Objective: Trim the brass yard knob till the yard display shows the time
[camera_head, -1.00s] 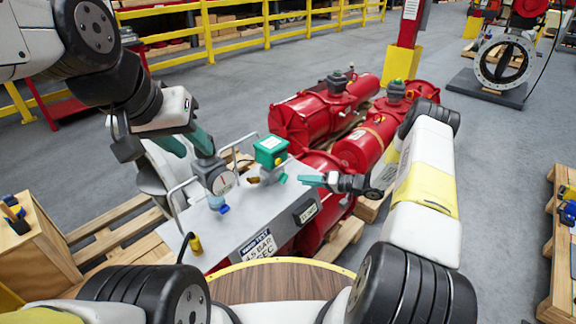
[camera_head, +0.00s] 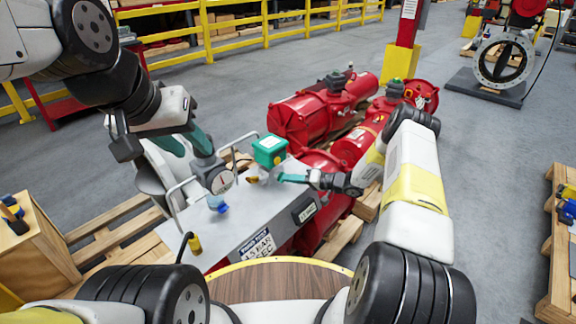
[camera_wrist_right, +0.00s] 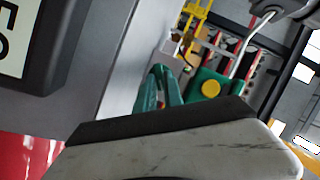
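The brass knob (camera_head: 254,179) seems to be the small brass part below the green box (camera_head: 269,150) on the grey panel (camera_head: 262,208). The black display box (camera_head: 305,208) sits on the panel's right edge; its reading is too small to make out. My right gripper (camera_head: 284,177) points left, its teal fingertips just right of the brass part; contact cannot be judged. In the right wrist view its fingers (camera_wrist_right: 163,88) lie close together beside the green box (camera_wrist_right: 210,90). My left gripper (camera_head: 198,148) is at the top of the round gauge (camera_head: 221,182); its grip is unclear.
A blue knob (camera_head: 222,209) sits below the gauge and a yellow plug (camera_head: 194,243) on the panel's left edge. Metal handle bars rise from the panel. Red actuators (camera_head: 310,110) on pallets stand behind. A sign (camera_head: 258,245) is on the panel front.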

